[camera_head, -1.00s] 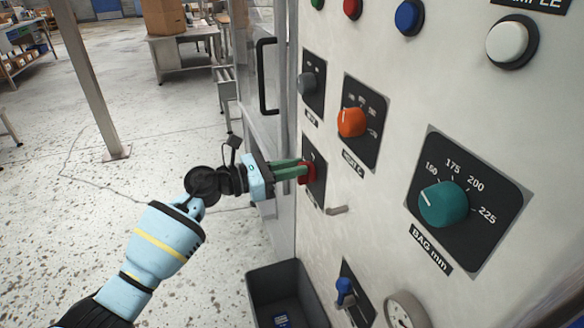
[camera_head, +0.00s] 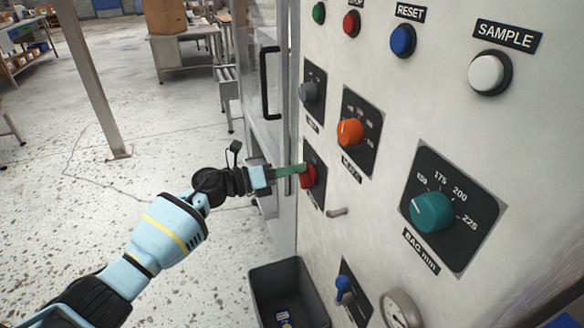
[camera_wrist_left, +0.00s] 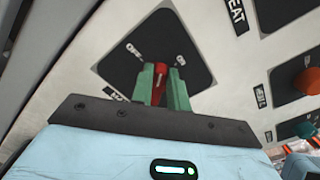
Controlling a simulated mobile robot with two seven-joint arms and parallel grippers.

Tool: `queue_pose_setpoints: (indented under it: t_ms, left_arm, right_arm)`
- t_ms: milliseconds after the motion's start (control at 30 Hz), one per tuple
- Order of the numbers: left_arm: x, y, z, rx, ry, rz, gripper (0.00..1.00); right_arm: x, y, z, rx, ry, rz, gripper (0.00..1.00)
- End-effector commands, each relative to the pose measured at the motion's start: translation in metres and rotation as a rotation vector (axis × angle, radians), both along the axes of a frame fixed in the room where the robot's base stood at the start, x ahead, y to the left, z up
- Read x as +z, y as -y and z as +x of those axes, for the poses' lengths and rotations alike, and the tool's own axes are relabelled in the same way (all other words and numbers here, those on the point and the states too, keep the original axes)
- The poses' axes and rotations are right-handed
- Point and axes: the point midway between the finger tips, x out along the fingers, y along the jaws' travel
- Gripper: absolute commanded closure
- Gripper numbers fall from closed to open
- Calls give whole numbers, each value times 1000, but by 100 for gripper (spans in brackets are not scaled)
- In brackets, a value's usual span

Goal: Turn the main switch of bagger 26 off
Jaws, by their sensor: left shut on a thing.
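The main switch (camera_head: 309,177) is a red knob on a dark plate (camera_head: 316,196) low on the left side of the panel. In the left wrist view the red knob (camera_wrist_left: 160,80) stands between the two green fingers, with an OFF label to its upper left and another label, seemingly ON, to its upper right. The knob points up, roughly between the labels; its exact setting is hard to tell. My left gripper (camera_head: 291,171) is shut on the knob, reaching in from the left. My right gripper is not in view.
An orange knob (camera_head: 350,131), a grey knob (camera_head: 308,91) and a teal bag-size knob (camera_head: 432,211) sit nearby. A small metal handle (camera_head: 337,212) sticks out below right of the switch. A dark bin (camera_head: 262,291) stands below. Open floor lies left.

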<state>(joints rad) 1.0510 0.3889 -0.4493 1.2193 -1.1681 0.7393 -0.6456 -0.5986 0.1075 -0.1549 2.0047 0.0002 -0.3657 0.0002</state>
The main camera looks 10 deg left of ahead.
Motion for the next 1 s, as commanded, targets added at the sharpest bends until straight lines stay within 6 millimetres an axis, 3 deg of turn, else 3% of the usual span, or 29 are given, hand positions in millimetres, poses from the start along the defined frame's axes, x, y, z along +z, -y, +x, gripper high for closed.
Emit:
queue_pose_setpoints:
  t_ms: [600,1000]
  left_arm:
    - [-8,-4,6,1,-475,-321,100]
    - [-14,-5,7,1,-681,-459,100]
  right_arm:
    - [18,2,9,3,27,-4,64]
    - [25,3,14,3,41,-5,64]
